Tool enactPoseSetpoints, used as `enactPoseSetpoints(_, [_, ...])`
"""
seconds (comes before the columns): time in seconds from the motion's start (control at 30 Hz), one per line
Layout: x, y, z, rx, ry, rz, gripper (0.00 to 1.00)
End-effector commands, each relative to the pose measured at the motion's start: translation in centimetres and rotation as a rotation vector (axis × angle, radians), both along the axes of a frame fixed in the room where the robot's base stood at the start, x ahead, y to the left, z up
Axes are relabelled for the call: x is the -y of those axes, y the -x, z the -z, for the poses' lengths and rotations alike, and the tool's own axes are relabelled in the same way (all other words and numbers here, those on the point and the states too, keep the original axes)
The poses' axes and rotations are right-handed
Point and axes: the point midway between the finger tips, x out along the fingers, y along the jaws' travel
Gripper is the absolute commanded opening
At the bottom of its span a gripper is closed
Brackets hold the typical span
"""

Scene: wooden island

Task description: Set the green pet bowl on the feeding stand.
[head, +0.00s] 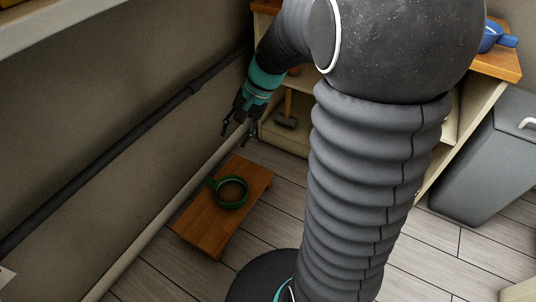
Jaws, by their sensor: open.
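The stand is on the floor beside the wall. My gripper (236,133) is open and empty, above and beyond the bowl, apart from it. Its fingers point downwards.
A dark pipe (140,142) runs along the left wall. A wooden shelf unit (428,187) stands behind my arm, with a hammer-like tool (287,121) and a blue pan (491,37). A grey bin (483,155) stands at right. Plank floor (450,260) is clear at lower right.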

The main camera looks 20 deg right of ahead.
Motion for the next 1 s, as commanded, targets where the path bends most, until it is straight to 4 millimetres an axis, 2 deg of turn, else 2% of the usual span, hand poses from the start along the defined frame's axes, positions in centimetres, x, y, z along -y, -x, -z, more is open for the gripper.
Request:
enactPoseSetpoints(0.03, [-0.3,1.2,-1.3,0.041,0.037,-0.041,0.44])
enactPoseSetpoints(0.1, [-0.5,2.9,-2.6,0.087,0.089,-0.093,0.44])
enactPoseSetpoints(0.3, [-0.6,7.5,-5.5,0.224,0.238,-0.238,0.44])
enactPoseSetpoints(0.6, [0.1,14.0,-8.3,0.429,0.464,-0.432,0.44])
enactPoseSetpoints(0.8, [0.7,16.7,-9.0,0.524,0.572,-0.514,0.44])
enactPoseSetpoints(1.0, [0.8,17.5,-9.1,0.554,0.61,-0.541,0.44])
